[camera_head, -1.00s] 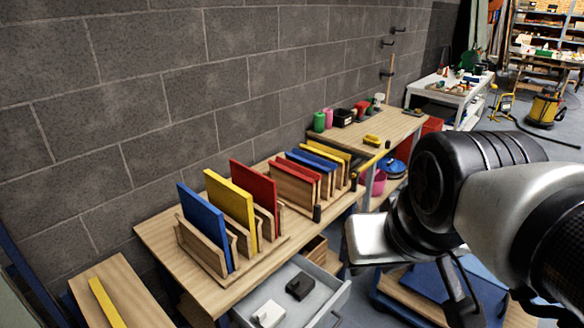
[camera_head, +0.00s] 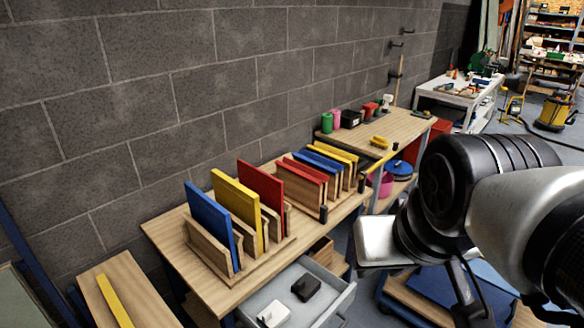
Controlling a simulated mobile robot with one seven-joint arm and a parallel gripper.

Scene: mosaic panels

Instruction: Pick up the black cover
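A small black block-like item (camera_head: 306,287), which may be the black cover, lies in the open grey drawer (camera_head: 340,305) under the wooden bench. A white item (camera_head: 272,314) lies beside it to the left, near the lower edge of the picture. My arm fills the right side of the view. Dark parts of my gripper (camera_head: 466,292) show below the arm, to the right of the drawer and apart from the black item. The fingertips cannot be made out, so its opening is unclear.
Blue, yellow and red panels stand in wooden racks (camera_head: 208,252) on the bench (camera_head: 165,232). A farther bench (camera_head: 400,122) holds cups, a black box (camera_head: 351,118) and a yellow item (camera_head: 379,141). A block wall runs behind. Blue panels (camera_head: 425,290) lie low, beneath my arm.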

